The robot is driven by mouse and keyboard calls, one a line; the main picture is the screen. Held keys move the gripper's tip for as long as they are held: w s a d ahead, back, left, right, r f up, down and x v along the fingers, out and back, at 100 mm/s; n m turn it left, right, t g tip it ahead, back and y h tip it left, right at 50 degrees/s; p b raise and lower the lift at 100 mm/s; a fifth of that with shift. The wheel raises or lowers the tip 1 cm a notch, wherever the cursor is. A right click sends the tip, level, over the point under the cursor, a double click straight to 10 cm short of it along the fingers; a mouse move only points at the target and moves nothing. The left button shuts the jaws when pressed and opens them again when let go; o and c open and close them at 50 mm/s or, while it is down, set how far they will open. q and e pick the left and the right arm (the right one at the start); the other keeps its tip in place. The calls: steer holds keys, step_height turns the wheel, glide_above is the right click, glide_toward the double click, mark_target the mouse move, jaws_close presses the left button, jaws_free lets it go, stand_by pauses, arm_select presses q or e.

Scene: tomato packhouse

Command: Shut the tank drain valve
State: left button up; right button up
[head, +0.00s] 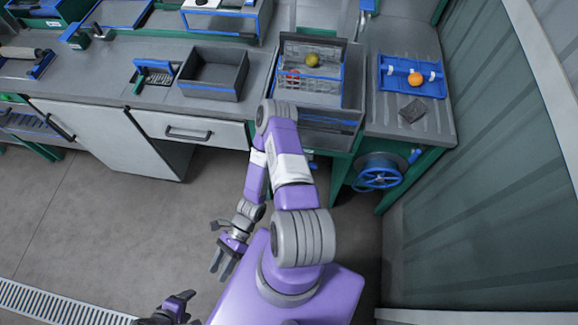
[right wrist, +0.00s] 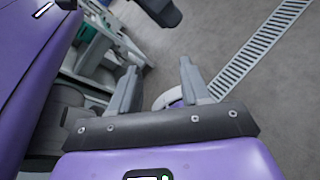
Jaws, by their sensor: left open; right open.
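The valve's blue handwheel (head: 380,178) sits low at the right end of the bench in the head view, in front of a round grey housing under the ribbed counter. I cannot tell from its look how far it is turned. My right gripper (head: 219,272) is open and empty, low over the floor, well left of the handwheel and apart from it. In the right wrist view its open fingers (right wrist: 158,75) have nothing held between them. My left gripper (head: 170,308) is open at the bottom edge, partly cut off, and far from the handwheel.
The ribbed counter (head: 433,127) above the handwheel holds a blue rack (head: 412,76) with an orange fruit and a grey block. A green leg and wall panels (head: 480,200) stand right of it. Floor (head: 90,215) is clear at left, with a drain grate (head: 60,303).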

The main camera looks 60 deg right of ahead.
steer(key=w+d+f+m+t+h+b, duration=0.25)
steer(key=w+d+m+t+h, duration=0.35)
steer(key=w+d+m+t, duration=0.9)
steer(key=s+d+f+m+t+h+b, duration=0.1)
steer(key=s+d+f+m+t+h, duration=0.15)
steer(key=d+m+h, duration=0.45)
steer(key=s+d+f+m+t+h, duration=0.1)
steer(key=d+f+m+h, duration=0.2)
steer(key=d+m+h, duration=0.45)
steer(key=s+d+f+m+g+h+b, duration=0.1)
steer(key=s+d+f+m+g+h, duration=0.3)
steer(key=s+d+m+g+h, duration=0.45)
steer(key=s+d+f+m+g+h+b, duration=0.1)
steer(key=s+d+f+m+g+h, duration=0.2)
steer(key=s+d+m+g, duration=0.55)
steer(key=d+n+t, duration=0.1)
steer(key=d, duration=0.1)
steer(key=d+t+b, duration=0.1)
steer(key=d+t, duration=0.1)
steer(key=shift+d+f+n, duration=0.15)
steer(key=shift+d+n, duration=0.1)
steer(key=shift+n, duration=0.1)
steer(key=shift+c, duration=0.3)
